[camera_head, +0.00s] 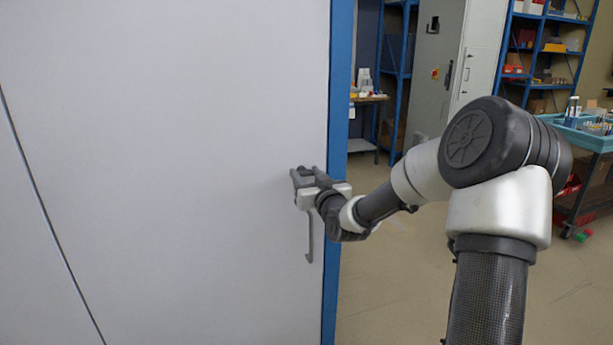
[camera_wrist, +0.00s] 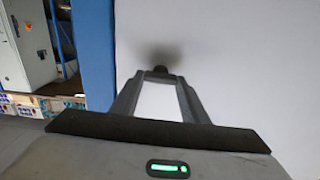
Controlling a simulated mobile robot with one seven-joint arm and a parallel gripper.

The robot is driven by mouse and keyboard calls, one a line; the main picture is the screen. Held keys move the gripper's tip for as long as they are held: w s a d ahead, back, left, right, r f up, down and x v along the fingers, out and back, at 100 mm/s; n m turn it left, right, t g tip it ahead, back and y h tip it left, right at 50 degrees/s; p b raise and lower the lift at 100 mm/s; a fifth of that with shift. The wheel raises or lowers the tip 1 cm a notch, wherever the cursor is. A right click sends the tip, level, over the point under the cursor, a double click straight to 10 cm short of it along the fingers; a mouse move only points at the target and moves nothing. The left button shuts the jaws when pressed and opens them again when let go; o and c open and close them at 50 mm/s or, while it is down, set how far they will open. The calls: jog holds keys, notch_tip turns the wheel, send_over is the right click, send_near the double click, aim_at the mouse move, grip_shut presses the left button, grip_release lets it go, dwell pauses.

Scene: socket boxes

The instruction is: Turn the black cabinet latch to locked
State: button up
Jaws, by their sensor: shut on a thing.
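The pale grey cabinet door (camera_head: 170,150) fills the left of the head view and also shows in the wrist view (camera_wrist: 250,90). My gripper (camera_head: 302,177) is at the door's right edge, just above a grey bar handle (camera_head: 310,240). In the wrist view my gripper (camera_wrist: 163,76) points at the door and its fingertips meet around a small dark piece, the black latch (camera_wrist: 159,68). The fingers are shut on it. In the head view my gripper hides the latch, and its turn angle is not clear.
A blue frame post (camera_head: 338,120) runs down beside the door. Behind it stand blue shelving (camera_head: 398,50), a grey cabinet (camera_head: 435,60) and a small table (camera_head: 362,147). A cart with a teal tray (camera_head: 590,140) is at the far right. The floor between is clear.

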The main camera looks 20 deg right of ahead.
jog(key=m, duration=0.4)
jog(key=shift+d, duration=0.1)
jog(key=m, duration=0.4)
jog(key=shift+f+m, duration=0.1)
jog(key=shift+m, duration=0.2)
jog(key=m+p, duration=0.1)
jog(key=m, duration=0.3)
jog(key=shift+d+m, duration=0.1)
jog(key=shift+m, duration=0.2)
jog(key=m+p, duration=0.1)
jog(key=m, duration=0.3)
jog(key=shift+f, duration=0.15)
jog(key=shift+m, duration=0.3)
jog(key=o, duration=1.1)
jog(key=shift+c, duration=0.2)
jog(key=shift+s, duration=0.15)
